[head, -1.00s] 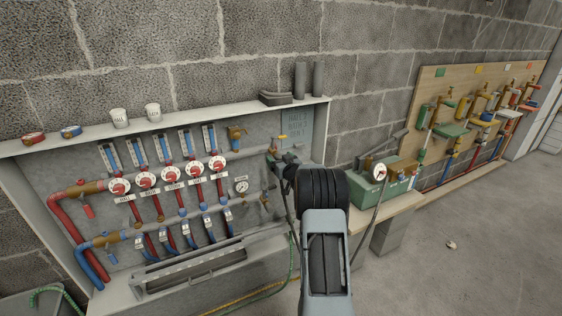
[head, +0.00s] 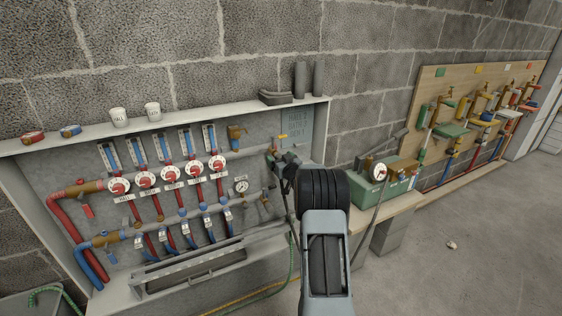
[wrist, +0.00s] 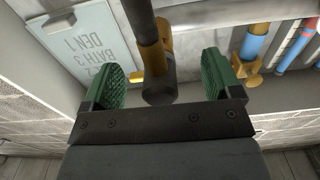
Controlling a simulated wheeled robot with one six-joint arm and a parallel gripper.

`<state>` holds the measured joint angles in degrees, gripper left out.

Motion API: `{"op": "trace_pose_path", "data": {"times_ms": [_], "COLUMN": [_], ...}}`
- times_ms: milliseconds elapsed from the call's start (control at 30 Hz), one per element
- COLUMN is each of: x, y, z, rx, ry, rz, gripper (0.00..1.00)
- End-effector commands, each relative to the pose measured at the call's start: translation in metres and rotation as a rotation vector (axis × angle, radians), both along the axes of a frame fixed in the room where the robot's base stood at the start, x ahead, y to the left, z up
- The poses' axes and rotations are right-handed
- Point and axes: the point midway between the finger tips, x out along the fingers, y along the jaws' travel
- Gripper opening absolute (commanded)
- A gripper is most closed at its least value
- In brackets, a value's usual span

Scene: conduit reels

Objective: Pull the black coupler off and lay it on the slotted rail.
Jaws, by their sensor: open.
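In the wrist view a dark, round coupler (wrist: 159,91) sits on the end of a pipe, just below a brass fitting (wrist: 155,62). My gripper (wrist: 162,68) is open, with one green-padded jaw on each side of the coupler and visible gaps between them. In the head view my gripper (head: 277,155) is at the right end of the wall cabinet, and the coupler cannot be made out there behind my arm. The slotted rail (head: 195,265) is a grey ledge with long slots along the bottom front of the cabinet. Nothing lies on it.
Red and blue pipes with several round dials (head: 170,172) fill the cabinet left of my gripper. A pressure gauge (head: 242,186) hangs close by. A green case (head: 385,190) with another gauge stands on a bench at right. A grey sign plate (wrist: 90,38) is beside the left jaw.

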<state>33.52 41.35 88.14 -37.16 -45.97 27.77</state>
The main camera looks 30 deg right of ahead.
Motion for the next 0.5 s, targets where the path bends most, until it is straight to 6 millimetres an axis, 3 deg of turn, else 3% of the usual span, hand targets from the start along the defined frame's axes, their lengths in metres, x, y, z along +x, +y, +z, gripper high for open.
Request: {"op": "trace_pose_path", "data": {"times_ms": [167,500], "x": [0.0000,0.0000], "y": [0.0001,0.0001], "z": [0.0002,0.0002], "rx": [0.000,0.000], "ry": [0.000,0.000], "rz": [0.000,0.000], "gripper": [0.83,0.51]}}
